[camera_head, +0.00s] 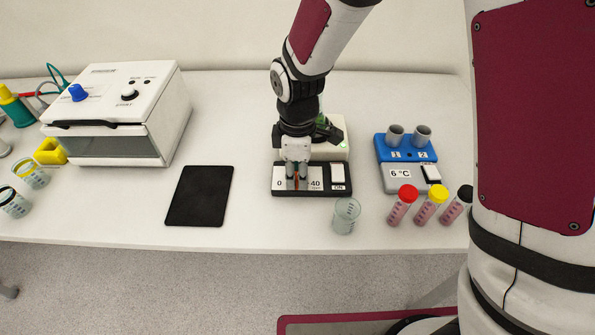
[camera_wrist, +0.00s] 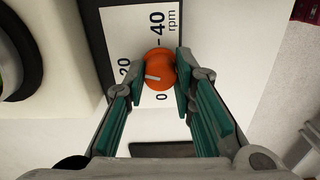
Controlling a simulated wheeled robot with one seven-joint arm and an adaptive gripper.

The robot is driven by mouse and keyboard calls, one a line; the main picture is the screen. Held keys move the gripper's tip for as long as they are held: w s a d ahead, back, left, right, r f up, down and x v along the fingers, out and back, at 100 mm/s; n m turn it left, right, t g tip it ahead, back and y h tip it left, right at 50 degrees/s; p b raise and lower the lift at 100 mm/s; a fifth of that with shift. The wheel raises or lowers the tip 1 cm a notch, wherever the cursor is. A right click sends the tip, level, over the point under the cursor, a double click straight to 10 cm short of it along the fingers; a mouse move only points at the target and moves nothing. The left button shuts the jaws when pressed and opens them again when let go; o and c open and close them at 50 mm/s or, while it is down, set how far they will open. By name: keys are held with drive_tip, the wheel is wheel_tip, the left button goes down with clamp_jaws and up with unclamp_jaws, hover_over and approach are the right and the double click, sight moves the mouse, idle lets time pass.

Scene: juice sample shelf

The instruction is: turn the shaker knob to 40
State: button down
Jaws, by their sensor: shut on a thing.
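The shaker (camera_head: 342,140) stands in the middle of the table, its front panel bearing a dial label (camera_head: 317,185) and a white ON switch (camera_head: 337,177). In the wrist view, the orange knob (camera_wrist: 158,66) sits on the label, with 0 below, 20 at the left and 40 at the top. Its white pointer line lies toward the left, close to 20 and slightly on the 0 side. My gripper (camera_head: 297,180) comes down over the panel. In the wrist view my gripper (camera_wrist: 160,74) is shut on the knob, one finger at each side.
A beaker (camera_head: 346,215) stands close in front of the shaker's right corner. Right of it are a blue-and-grey 6 °C block (camera_head: 407,178) and capped tubes (camera_head: 402,205). A black pad (camera_head: 200,196) and a white lidded device (camera_head: 120,110) are at the left.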

drive_tip(key=m, duration=0.3)
drive_tip(key=shift+m+p, duration=0.4)
drive_tip(key=m+p, duration=0.1)
drive_tip(key=m, duration=0.2)
drive_tip(key=shift+s+r+m, duration=0.1)
drive_tip(key=shift+m, duration=0.2)
drive_tip(key=m+p, duration=0.1)
drive_tip(key=m, duration=0.2)
drive_tip(key=shift+m, duration=0.3)
drive_tip(key=shift+m+p, duration=0.65)
drive_tip(key=shift+m, duration=1.15)
drive_tip(key=c, duration=1.3)
unclamp_jaws()
drive_tip(key=shift+c, duration=0.2)
